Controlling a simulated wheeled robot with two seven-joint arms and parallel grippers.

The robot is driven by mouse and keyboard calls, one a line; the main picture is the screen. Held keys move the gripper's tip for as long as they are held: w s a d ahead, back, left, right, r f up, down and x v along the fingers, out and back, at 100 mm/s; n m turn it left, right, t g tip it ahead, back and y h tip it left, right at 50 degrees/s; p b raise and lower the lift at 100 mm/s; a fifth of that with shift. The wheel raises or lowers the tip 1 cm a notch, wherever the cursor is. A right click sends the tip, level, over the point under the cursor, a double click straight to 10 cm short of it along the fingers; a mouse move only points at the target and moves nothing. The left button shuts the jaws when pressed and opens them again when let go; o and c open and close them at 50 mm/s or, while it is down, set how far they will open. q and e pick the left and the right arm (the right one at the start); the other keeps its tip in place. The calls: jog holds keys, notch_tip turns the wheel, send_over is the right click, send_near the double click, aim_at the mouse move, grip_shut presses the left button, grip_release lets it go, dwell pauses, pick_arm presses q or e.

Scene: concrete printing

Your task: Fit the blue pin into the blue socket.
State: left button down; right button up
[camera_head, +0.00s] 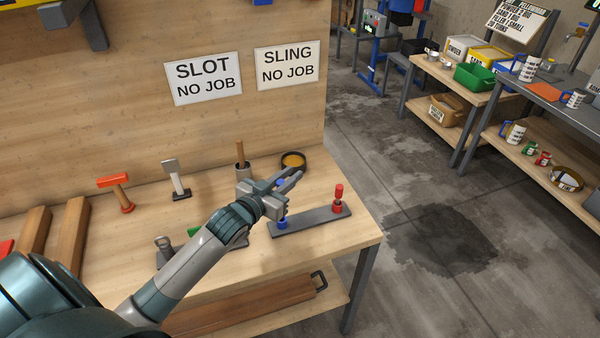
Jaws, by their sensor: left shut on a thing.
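My left gripper (290,183) is over the right part of the workbench, near the grey bar (312,221). It is shut on the blue pin (281,182), of which only a small blue patch shows between the fingers. The blue socket (282,224) stands at the left end of the bar, just below the gripper in the picture. The pin is apart from the socket. A red pin (339,191) stands upright in the red socket (338,207) at the bar's right end. My right gripper is not in view.
Behind the gripper are a dark round pan (293,161) with yellow-brown contents and a pot with a wooden handle (240,152). A green piece (193,232) is partly hidden by my arm. A scraper (175,178) and an orange-headed hammer (115,182) stand further left.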

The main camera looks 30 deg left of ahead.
pick_arm(q)
jog(key=shift+a, duration=0.3)
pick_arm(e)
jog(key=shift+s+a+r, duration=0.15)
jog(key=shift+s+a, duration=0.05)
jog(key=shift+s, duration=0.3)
pick_arm(q)
jog(key=shift+w+d, duration=0.1)
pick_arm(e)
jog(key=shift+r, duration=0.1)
